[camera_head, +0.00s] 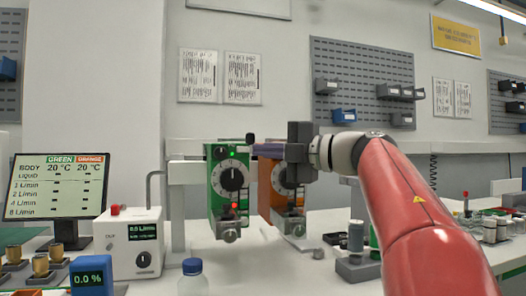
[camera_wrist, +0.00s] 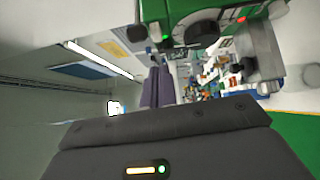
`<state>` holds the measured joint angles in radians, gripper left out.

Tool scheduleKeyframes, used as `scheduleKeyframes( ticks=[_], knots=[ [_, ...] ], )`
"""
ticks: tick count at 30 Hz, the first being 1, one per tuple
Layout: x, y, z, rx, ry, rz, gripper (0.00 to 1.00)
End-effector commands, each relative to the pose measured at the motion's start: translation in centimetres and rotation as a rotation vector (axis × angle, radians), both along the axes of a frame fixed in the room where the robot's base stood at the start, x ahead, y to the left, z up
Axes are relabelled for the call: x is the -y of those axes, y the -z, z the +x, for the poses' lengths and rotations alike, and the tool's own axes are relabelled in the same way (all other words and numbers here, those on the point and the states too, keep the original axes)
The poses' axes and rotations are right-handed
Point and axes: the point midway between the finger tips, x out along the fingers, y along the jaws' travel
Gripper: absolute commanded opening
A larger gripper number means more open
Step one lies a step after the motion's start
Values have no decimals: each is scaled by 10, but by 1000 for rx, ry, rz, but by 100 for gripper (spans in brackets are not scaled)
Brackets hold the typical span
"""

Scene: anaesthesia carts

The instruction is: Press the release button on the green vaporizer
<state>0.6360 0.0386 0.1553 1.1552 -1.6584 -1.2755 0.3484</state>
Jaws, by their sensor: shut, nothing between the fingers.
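The green vaporizer (camera_head: 214,190) hangs upright on the rail in the head view, with a round dial, a green light and a red light on its front. Its green body also shows at the top of the wrist view (camera_wrist: 154,12). A small black knob (camera_head: 250,138) sits at its upper right; I cannot tell whether this is the release button. My gripper (camera_head: 258,150) is in front of the orange vaporizer's top, pointing left toward the green one. Its purple-grey fingers (camera_wrist: 157,68) are together and empty in the wrist view. Contact with the green vaporizer cannot be made out.
The orange vaporizer (camera_head: 277,200) stands just right of the green one, partly behind my gripper. A white box with a display (camera_head: 133,243), a monitor (camera_head: 57,186) and a blue-capped bottle (camera_head: 193,280) stand at left. Small containers crowd the bench at right.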

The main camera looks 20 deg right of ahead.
Motion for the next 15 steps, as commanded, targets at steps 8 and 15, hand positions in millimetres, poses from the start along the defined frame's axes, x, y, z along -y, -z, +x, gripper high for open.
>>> scheduleKeyframes(
  ticks=[8, 15],
  knots=[
    [32, 3, -32, 1, 0, 1, 0],
    [55, 3, -55, 0, -2, 1, 0]
  ],
)
